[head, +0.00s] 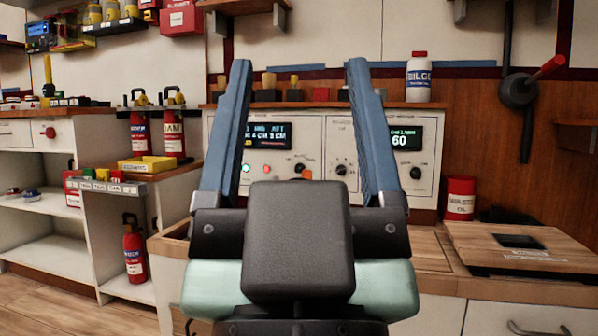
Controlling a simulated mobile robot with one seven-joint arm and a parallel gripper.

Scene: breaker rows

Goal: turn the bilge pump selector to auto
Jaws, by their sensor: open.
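My gripper (299,68) is open and empty, its two long blue fingers reaching up in front of a white control panel (322,130). The panel has several dark knobs, small lights and two lit displays. One knob (341,170) shows between the fingers, right of an orange button or light (306,174). Another knob (415,173) shows right of the right finger, under a display reading 60 (405,138). The labels are too small to tell which knob is the bilge pump selector. The fingers and wrist hide parts of the panel.
A white bottle (420,78) labelled like "BILGE" stands on the ledge above the panel. A red can (460,198) and a raised wooden board (520,250) are at right on the counter. A red-handled lever (530,85) is on the wall. Red extinguishers (141,135) stand left.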

